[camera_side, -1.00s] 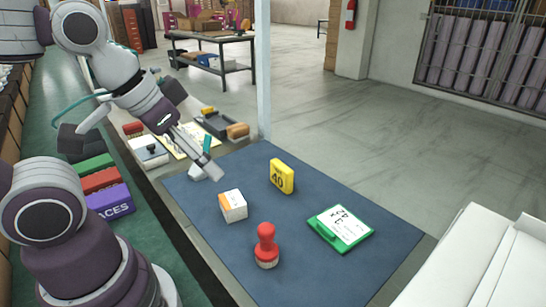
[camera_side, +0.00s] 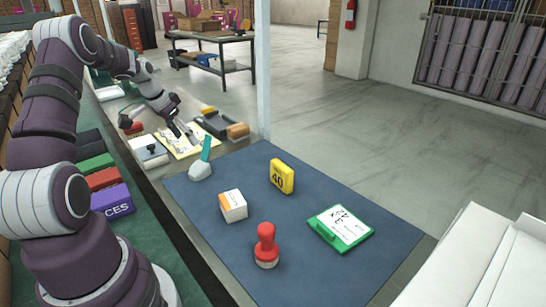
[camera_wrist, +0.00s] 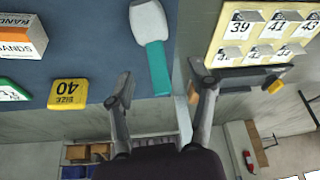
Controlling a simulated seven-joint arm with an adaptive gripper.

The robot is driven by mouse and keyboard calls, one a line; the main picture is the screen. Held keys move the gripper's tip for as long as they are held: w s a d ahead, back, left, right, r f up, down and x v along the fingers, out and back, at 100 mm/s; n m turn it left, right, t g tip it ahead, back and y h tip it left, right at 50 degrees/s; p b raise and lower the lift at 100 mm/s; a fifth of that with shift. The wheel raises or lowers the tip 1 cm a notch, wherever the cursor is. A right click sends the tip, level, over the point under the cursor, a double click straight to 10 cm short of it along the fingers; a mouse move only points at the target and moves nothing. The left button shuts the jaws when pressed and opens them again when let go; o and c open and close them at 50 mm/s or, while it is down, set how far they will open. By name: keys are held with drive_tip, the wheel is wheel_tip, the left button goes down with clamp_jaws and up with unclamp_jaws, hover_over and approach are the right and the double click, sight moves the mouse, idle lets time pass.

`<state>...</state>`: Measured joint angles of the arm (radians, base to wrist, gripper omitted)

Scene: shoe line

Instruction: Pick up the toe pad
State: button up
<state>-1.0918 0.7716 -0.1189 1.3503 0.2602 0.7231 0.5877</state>
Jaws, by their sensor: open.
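The likely toe pad is a light grey rounded piece (camera_side: 200,172) with an upright teal tab, at the mat's far left corner in the side view. In the wrist view the grey piece (camera_wrist: 149,22) is at top centre, its teal tab pointing down between my fingers. My gripper (camera_side: 184,137) is open and empty. In the side view it appears beyond the pad, over or near the yellow number board. In the wrist view my gripper (camera_wrist: 160,72) shows both fingers apart, with nothing held.
The blue mat (camera_side: 300,245) also holds a yellow size-40 block (camera_side: 281,177), an orange-white box (camera_side: 233,206), a red stamp (camera_side: 266,247) and a green card holder (camera_side: 340,229). A yellow number board (camera_side: 182,148) and a dark tray (camera_side: 214,123) lie beyond the mat.

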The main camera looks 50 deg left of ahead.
sight(204, 155)
drive_tip(key=x, duration=0.6)
drive_tip(key=w+x, duration=0.1)
drive_tip(key=x, duration=0.1)
drive_tip(key=shift+w+d+f, duration=0.2)
drive_tip(key=shift+d, duration=0.15)
clamp_jaws()
